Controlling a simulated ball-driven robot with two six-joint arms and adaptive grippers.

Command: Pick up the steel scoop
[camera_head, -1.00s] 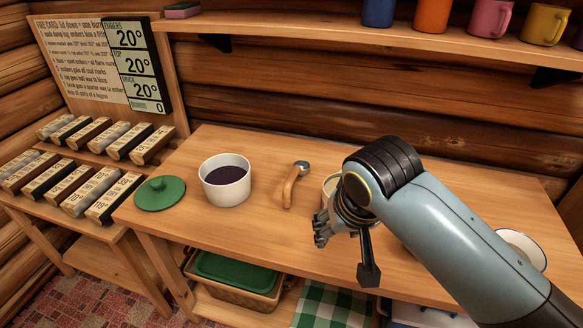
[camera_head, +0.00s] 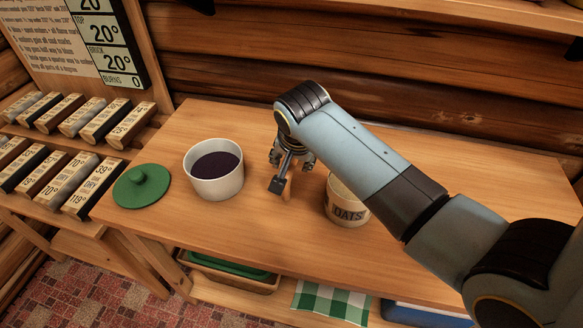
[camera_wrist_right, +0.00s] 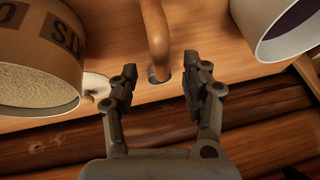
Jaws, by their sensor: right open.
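The steel scoop has a brown wooden handle (camera_head: 288,190) and lies on the wooden table between the white pot and the oats crock. My right gripper (camera_wrist_right: 161,72) is open, with one finger on each side of that end and gaps showing. My left gripper is not in view.
A white pot (camera_head: 222,185) with dark contents stands left of the scoop. A green lid (camera_head: 142,186) lies farther left. The oats crock (camera_head: 346,208) stands close on the right, partly behind my arm. A log wall (camera_head: 215,60) rises behind the table.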

